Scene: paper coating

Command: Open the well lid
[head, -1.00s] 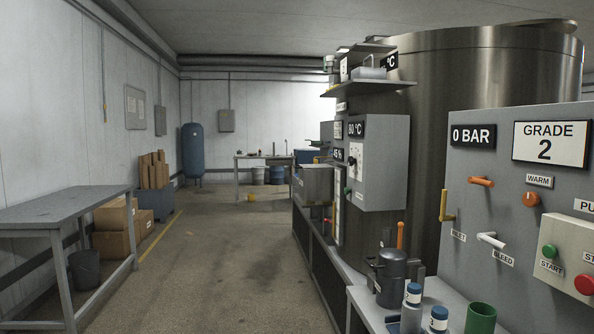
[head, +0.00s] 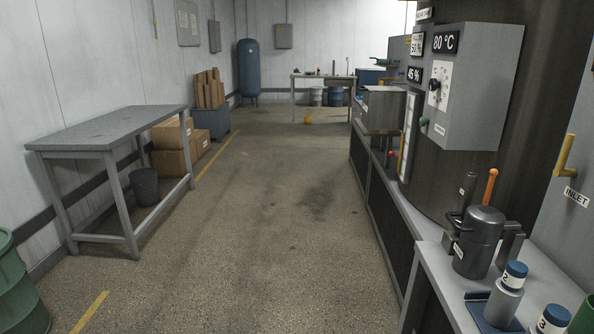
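I cannot tell for sure which part is the well lid. A steel box with a flat top (head: 383,108) stands on the far part of the right-hand counter; its top looks shut, and I cannot read a label on it. A dark grey lidded pot (head: 479,243) stands upright on the near counter, with an orange-handled lever (head: 491,186) behind it. Neither of my grippers is in view.
The near counter (head: 430,262) holds bottles numbered 2 (head: 506,293) and 3 (head: 549,322). A grey control box (head: 480,85) juts out above. A grey table (head: 110,128) and a green drum (head: 15,285) stand left. The floor (head: 260,230) between is clear.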

